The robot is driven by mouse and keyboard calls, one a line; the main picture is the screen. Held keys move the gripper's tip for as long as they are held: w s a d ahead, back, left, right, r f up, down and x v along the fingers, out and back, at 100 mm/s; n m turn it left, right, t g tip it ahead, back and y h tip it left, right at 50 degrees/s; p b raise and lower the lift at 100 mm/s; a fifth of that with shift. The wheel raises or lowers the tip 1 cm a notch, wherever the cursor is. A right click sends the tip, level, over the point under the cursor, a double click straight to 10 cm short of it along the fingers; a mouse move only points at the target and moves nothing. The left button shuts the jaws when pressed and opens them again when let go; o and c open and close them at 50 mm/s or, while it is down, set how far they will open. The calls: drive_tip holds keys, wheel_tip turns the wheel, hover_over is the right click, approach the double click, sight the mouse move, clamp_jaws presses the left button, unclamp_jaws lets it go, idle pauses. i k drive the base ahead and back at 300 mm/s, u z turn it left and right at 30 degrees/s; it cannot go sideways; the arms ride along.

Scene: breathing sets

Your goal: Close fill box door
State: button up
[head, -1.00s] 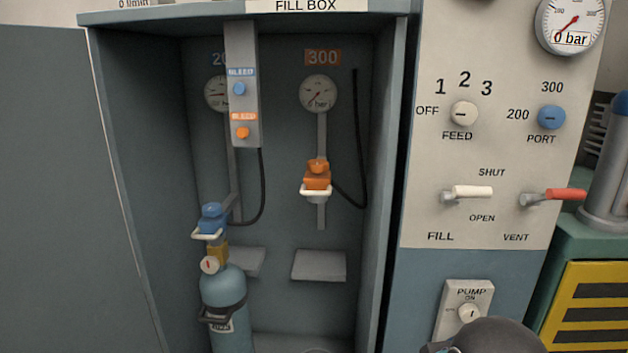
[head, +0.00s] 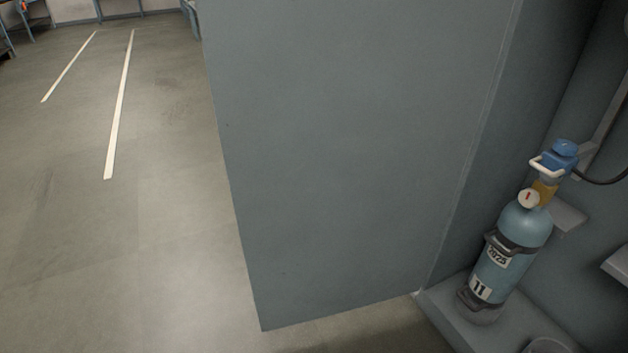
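The fill box door (head: 345,160) is a large flat blue-grey panel in the middle of the head view. It stands open, swung out to the left of the fill box, with its hinge edge along the box's left side. Inside the fill box (head: 455,306), a blue-green cylinder (head: 524,223) labelled 11 stands in a holder at the left. A blue connector (head: 562,155) with a white handle sits at its valve. My gripper is not in view.
Left of the door is open grey floor (head: 160,240) with two white painted lines (head: 119,105). Blue-legged furniture stands at the far upper left. A grey shelf (head: 568,215) is behind the cylinder inside the box.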

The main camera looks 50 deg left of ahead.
sight(347, 128)
drive_tip(key=u, duration=3.4)
drive_tip(key=i, duration=3.4)
drive_tip(key=z, duration=4.4)
drive_tip(key=i, duration=0.5)
